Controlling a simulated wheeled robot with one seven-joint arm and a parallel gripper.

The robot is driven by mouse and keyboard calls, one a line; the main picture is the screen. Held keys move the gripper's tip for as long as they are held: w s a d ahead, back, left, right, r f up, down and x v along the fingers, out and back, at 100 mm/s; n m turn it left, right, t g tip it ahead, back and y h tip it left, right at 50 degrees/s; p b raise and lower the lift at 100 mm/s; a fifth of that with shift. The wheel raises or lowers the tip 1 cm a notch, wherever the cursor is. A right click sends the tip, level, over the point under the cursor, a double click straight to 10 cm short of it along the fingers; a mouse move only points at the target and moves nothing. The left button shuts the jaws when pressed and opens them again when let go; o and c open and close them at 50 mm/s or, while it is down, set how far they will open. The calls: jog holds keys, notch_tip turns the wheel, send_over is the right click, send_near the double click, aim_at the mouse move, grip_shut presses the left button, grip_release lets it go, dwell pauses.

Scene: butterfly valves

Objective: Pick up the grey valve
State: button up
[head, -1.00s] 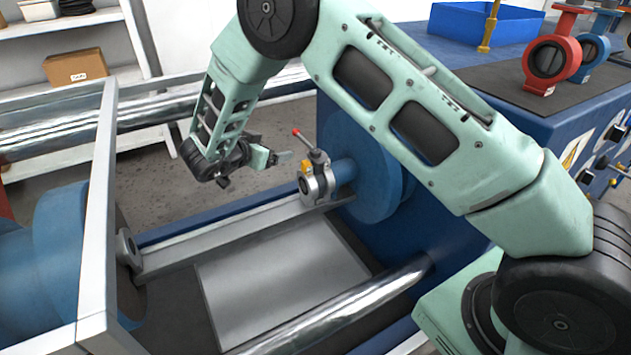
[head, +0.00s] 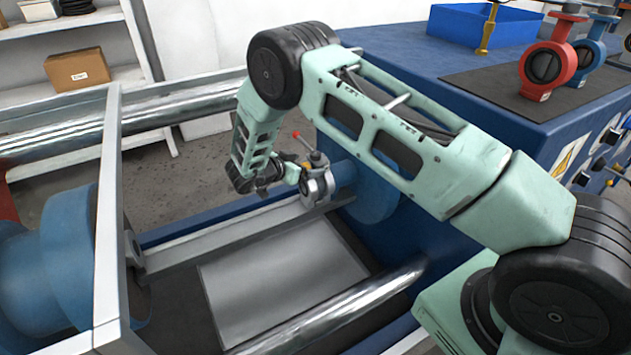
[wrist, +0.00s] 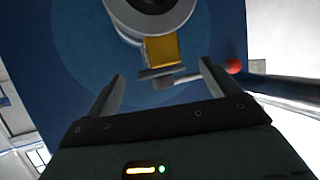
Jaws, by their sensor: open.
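My gripper (head: 297,174) is just left of the valve in the head view. In the wrist view its two fingers (wrist: 160,88) are spread apart, with the yellow part and a grey stem beyond and between their tips. Contact cannot be told.
A chrome bar (head: 340,312) crosses the front, and a rail (head: 215,229) runs below the valve. A white frame (head: 108,200) stands left. Red (head: 549,62) and blue (head: 590,53) valves stand on the bench at right, near a blue bin (head: 485,25).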

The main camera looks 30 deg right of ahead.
aim_at(315, 162)
jog(key=shift+p+x, duration=0.8)
jog(key=shift+x, duration=1.9)
jog(key=shift+s, duration=0.15)
jog(key=c, duration=1.3)
jog(key=shift+r, duration=0.1)
